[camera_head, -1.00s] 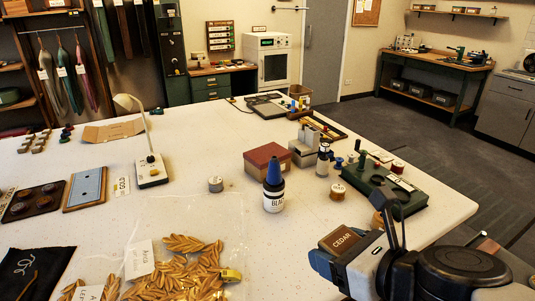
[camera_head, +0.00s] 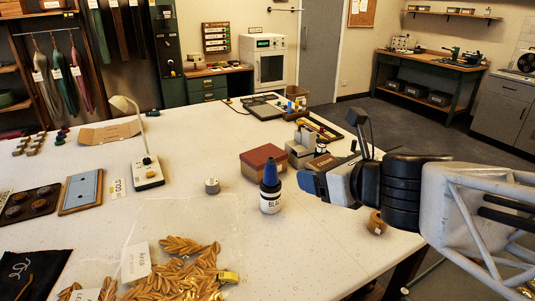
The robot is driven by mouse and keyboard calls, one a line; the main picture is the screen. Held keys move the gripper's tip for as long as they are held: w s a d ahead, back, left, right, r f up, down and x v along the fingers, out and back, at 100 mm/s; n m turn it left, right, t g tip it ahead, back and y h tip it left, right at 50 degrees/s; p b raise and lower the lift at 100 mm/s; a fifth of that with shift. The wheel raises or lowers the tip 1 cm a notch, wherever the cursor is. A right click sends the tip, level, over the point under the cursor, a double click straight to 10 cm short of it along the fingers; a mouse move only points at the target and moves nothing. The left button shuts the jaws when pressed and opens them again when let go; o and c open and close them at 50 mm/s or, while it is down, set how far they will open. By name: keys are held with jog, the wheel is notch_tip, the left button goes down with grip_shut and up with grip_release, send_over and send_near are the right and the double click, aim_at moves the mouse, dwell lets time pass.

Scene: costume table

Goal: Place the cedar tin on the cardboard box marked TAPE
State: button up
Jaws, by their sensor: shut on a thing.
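I cannot read a TAPE mark on any box. A box with a dark red lid (camera_head: 262,156) stands left of my gripper, behind the bottle.
The bottle (camera_head: 270,194) stands upright close to the fingers. Grey blocks (camera_head: 301,148) stand behind the tin. The table between lamp and red-lidded box is mostly clear.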

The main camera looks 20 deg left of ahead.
jog(key=w+a+r, duration=0.1)
jog(key=w+a, duration=0.2)
jog(key=w, duration=0.4)
jog(key=w+a+r, duration=0.2)
jog(key=w+a, duration=0.1)
jog(key=w, duration=0.4)
jog(key=m+t+h, duration=0.1)
jog(key=m, duration=0.1)
send_over(263, 153)
notch_tip(263, 153, down, 12)
jog(key=shift+w+f, duration=0.1)
jog(key=shift+f, duration=0.65)
jog(key=shift+f, duration=3.1)
jog(key=shift+f, duration=0.1)
jog(key=shift+f, duration=1.75)
